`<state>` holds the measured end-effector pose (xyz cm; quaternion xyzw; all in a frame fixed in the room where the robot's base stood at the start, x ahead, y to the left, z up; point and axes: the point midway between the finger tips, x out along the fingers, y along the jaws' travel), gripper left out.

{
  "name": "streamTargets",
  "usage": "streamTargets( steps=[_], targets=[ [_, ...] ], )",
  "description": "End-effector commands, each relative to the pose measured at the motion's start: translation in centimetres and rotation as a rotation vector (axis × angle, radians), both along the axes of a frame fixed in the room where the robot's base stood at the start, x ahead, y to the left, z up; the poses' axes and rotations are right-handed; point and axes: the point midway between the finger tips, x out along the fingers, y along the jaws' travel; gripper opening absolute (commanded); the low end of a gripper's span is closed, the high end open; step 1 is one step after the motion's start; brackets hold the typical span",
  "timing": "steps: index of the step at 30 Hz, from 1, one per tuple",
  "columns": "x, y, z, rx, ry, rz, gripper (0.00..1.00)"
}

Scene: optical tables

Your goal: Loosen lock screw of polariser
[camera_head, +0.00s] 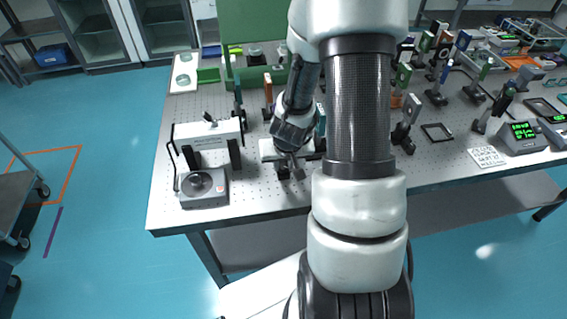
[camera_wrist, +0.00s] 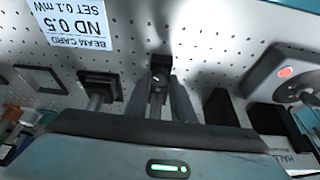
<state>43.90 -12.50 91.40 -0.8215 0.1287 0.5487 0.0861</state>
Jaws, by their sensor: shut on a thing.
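My gripper (camera_head: 290,165) reaches down to the front part of the optical table, right of the white laser box. In the wrist view, my gripper (camera_wrist: 160,98) has its two grey fingers close together around a small dark part (camera_wrist: 158,82), which looks like the polariser's lock screw. A black mount foot (camera_wrist: 161,63) shows just beyond the fingertips on the perforated tabletop. In the head view the foot (camera_head: 284,174) shows below my gripper. The polariser's optic cannot be made out; my arm and gripper body hide much of it.
Left stand the white laser box (camera_head: 208,132) and a grey controller (camera_head: 203,188) with a round dial. The table's front strip is mostly clear.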

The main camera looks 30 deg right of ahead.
Motion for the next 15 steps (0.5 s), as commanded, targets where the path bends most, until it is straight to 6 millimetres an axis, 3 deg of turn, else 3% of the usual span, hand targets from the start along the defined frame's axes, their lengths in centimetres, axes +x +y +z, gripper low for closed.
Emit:
streamTargets(
  steps=[15],
  targets=[
    [0.02,0.33,0.41,-0.002,0.004,-0.262,0.0]
  ],
)
